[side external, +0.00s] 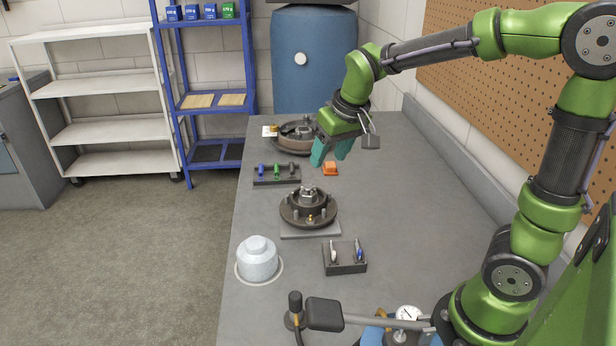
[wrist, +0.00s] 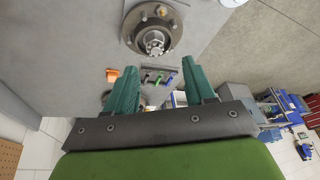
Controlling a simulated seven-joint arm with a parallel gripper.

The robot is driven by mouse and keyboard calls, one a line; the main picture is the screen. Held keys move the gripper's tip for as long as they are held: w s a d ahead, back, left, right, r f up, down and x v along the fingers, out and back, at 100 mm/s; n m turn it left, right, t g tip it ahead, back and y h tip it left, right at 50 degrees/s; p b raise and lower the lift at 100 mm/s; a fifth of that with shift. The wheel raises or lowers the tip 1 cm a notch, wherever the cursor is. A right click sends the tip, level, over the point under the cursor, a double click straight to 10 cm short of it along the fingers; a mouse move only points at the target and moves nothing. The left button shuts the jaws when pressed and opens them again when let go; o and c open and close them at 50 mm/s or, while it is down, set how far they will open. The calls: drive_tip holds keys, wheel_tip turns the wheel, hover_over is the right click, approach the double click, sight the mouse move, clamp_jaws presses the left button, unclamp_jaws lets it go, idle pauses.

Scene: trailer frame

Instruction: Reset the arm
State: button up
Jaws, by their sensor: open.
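My gripper (side external: 331,152) has teal fingers on a green body and is raised above the grey workbench (side external: 400,200), toward its far part. In the wrist view my gripper (wrist: 158,88) shows its two fingers spread apart with nothing held between them. In the side view the fingers appear close to an orange block (side external: 330,168), but I cannot tell the exact gap. The orange block also shows in the wrist view (wrist: 112,75), left of the left finger.
A hub (side external: 309,208) sits on a grey plate mid-bench, with another round hub (side external: 296,136) behind. A holder (side external: 276,174) carries blue, green and dark tools. A white domed container (side external: 257,258) and a small dark tray (side external: 345,258) stand nearer. The bench's right side is clear beside the pegboard wall.

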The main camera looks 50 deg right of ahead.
drive_tip(key=s+a+r+t+y, duration=0.1)
drive_tip(key=s+a, duration=0.2)
drive_tip(key=s, duration=0.4)
drive_tip(key=s+a+r+t+y, duration=0.1)
drive_tip(key=s+a+r+t, duration=0.1)
drive_tip(key=s+a, duration=0.2)
drive_tip(key=shift+s+a+m+y, duration=0.3)
drive_tip(key=shift+s, duration=1.15)
